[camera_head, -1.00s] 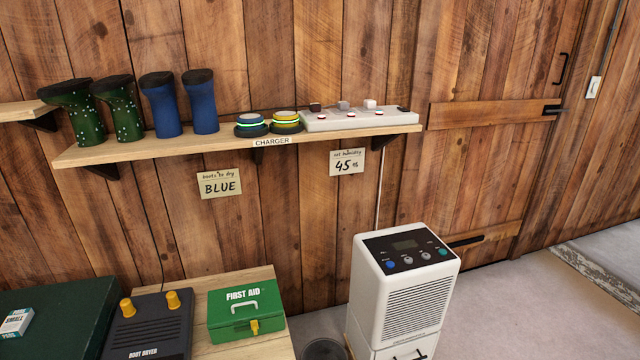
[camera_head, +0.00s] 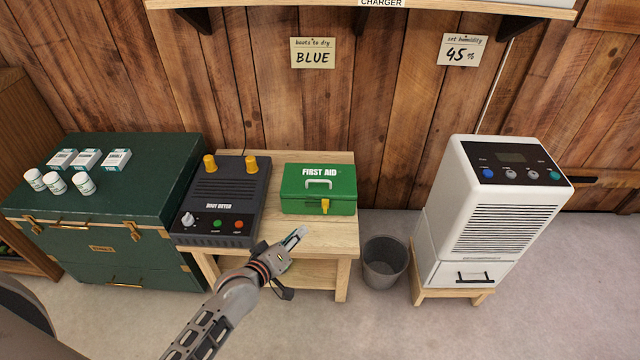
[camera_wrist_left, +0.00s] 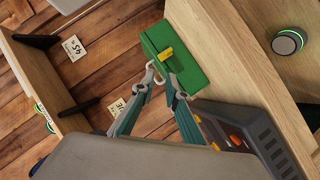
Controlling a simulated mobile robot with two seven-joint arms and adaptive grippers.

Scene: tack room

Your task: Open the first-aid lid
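The green first-aid box (camera_head: 335,203) stands on the wooden table, its lid (camera_head: 340,174) closed. A pale handle (camera_head: 319,182) is on the lid and a yellow latch (camera_head: 325,206) on the front. My left gripper (camera_head: 301,233) is in front of the box, over the table's front edge, apart from the box in the head view. In the left wrist view its two fingers (camera_wrist_left: 159,76) are spread with nothing held between them. Beyond the tips there is the box (camera_wrist_left: 187,48) with the latch (camera_wrist_left: 166,53). My right gripper is in neither view.
The boot dryer (camera_head: 226,195) sits left of the box, on the table (camera_head: 335,238). A green trunk (camera_head: 150,190) with small boxes and bottles stands farther left. A grey bin (camera_head: 384,264) and a white dehumidifier (camera_head: 497,215) stand right. A shelf (camera_head: 450,8) runs above.

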